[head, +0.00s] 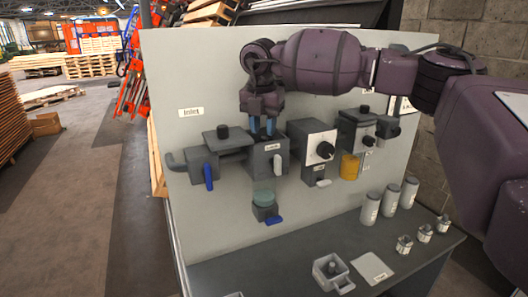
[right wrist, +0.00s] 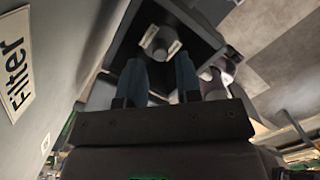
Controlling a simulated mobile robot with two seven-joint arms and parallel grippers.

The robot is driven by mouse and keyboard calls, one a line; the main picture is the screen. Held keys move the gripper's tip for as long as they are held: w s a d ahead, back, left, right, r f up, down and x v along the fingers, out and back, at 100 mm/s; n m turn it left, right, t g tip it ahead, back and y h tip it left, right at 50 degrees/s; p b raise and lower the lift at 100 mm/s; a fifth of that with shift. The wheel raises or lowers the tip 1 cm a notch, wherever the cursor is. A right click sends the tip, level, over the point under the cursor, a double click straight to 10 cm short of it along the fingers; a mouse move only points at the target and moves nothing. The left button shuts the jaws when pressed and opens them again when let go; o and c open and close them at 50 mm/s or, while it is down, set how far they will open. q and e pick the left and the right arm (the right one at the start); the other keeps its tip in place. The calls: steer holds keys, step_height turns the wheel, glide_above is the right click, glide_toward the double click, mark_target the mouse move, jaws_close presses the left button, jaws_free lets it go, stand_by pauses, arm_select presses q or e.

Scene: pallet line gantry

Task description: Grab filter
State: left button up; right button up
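My right gripper (head: 263,126) points down in front of the grey wall panel, just above a dark grey box (head: 268,158) with a small white label. In the right wrist view its two bluish fingers (right wrist: 160,80) stand apart, with no object clearly held between them. A "Filter" label (right wrist: 15,80) is on the panel at the left of that view. Which part is the filter is not clear; several pale cylinders (head: 390,201) stand on the bench at the right, and a yellow cup (head: 350,166) hangs under a box. My left gripper is not in view.
Boxes with knobs and a blue lever (head: 208,177) project from the panel (head: 230,65) on both sides of the gripper. A grey tray (head: 330,271), a white card (head: 372,268) and several small fittings (head: 424,233) lie on the dark bench (head: 280,272). The bench's left part is mostly clear.

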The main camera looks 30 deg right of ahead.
steer(key=shift+w+d+f, duration=0.1)
steer(key=shift+d+f, duration=0.05)
steer(key=shift+f, duration=1.3)
jaws_close()
steer(key=shift+r, duration=0.1)
